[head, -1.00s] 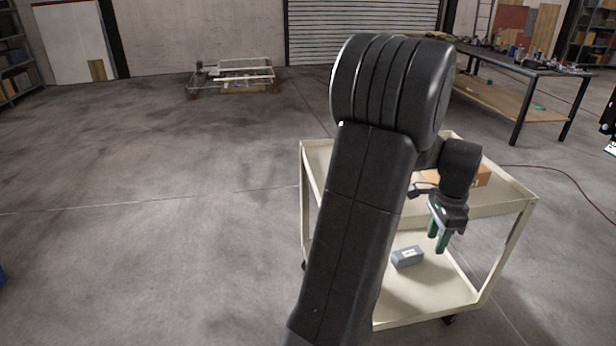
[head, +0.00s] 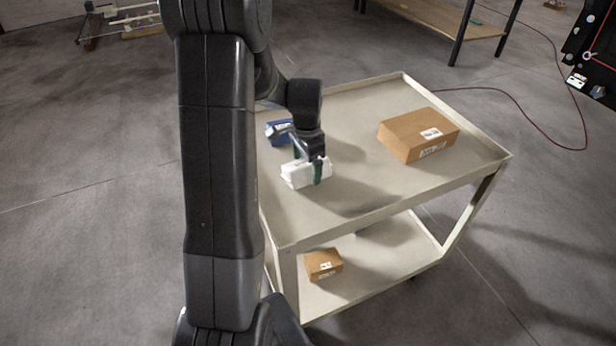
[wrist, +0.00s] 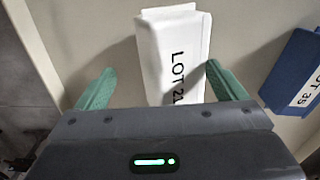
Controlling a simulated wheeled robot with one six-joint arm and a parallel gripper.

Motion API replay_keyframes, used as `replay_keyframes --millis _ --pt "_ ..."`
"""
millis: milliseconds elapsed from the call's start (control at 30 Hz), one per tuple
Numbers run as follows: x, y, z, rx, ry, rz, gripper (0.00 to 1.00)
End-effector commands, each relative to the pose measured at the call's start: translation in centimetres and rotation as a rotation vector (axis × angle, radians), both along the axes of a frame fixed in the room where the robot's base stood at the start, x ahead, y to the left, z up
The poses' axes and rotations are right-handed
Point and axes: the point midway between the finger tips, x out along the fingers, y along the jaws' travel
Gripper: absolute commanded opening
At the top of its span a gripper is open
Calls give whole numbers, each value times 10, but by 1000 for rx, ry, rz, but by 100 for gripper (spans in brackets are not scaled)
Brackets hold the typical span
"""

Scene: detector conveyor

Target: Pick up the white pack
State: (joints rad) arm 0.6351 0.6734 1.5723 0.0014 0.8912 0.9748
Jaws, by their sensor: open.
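The white pack (head: 305,174) lies on the top shelf of the cream cart, near its left side. In the wrist view the white pack (wrist: 172,55) shows black lettering "LOT 21", with its near end hidden behind the gripper body. My gripper (head: 308,168) is at the pack from above. In the wrist view my gripper (wrist: 155,85) is open, with green fingers on either side of the pack. The right finger is close to the pack's side; the left finger has a wider gap. I cannot tell whether the right finger touches it.
A blue pack (head: 279,132) lies behind the white one; in the wrist view the blue pack (wrist: 298,75) is at the right. A cardboard box (head: 418,134) stands on the cart top (head: 385,190) at the right. A smaller box (head: 323,264) is on the lower shelf.

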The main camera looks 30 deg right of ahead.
Motion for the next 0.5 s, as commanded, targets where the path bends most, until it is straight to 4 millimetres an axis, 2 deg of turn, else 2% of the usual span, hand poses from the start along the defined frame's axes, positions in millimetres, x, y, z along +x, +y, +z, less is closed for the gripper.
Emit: replay_keyframes --millis 233,500 --pt "-4 -1 -11 5 11 -3 89" --pt "-5 -3 -46 6 12 -2 89"
